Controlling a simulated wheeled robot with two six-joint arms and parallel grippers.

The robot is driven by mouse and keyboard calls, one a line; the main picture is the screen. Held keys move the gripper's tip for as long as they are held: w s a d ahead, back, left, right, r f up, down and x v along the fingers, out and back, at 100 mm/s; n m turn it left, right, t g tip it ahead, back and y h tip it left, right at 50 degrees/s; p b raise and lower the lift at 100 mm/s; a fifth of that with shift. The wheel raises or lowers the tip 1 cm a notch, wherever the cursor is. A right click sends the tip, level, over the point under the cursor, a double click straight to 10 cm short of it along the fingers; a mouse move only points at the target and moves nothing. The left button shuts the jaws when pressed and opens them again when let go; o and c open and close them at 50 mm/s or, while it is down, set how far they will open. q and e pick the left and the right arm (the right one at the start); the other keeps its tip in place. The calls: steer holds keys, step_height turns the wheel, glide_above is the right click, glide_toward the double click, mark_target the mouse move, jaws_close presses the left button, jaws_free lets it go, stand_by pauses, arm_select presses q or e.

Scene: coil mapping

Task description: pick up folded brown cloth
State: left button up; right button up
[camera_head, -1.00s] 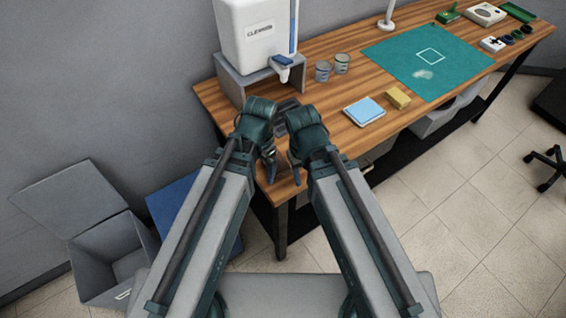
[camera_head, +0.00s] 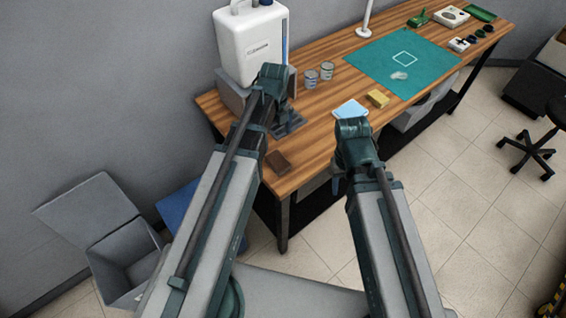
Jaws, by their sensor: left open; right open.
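The folded brown cloth (camera_head: 278,162) lies flat on the near left end of the wooden table (camera_head: 312,150), close to the front edge. My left gripper (camera_head: 283,112) is open and above the table, beyond the cloth, over a dark tray near the dispenser; its fingers are small and partly hidden by the wrist. My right gripper (camera_head: 338,184) is open, to the right of the cloth near the table's front edge, mostly hidden behind its wrist. Neither gripper touches the cloth.
A white jug dispenser (camera_head: 250,45) stands on a grey stand at the back left. Two small cups (camera_head: 319,74), a light blue cloth (camera_head: 350,108) and a yellow sponge (camera_head: 378,98) are further right. A teal mat (camera_head: 405,72) lies beyond. An open grey bin (camera_head: 125,265) stands on the floor.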

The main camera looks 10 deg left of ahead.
arm_select(q)
steer(key=b, duration=0.9)
glide_above(278, 160)
steer(key=shift+s+a+f, duration=0.1)
steer(key=shift+f, duration=4.3)
step_height(278, 160, down, 5)
steer(key=b, duration=0.5)
steer(key=shift+f, duration=0.15)
steer(key=c, duration=1.3)
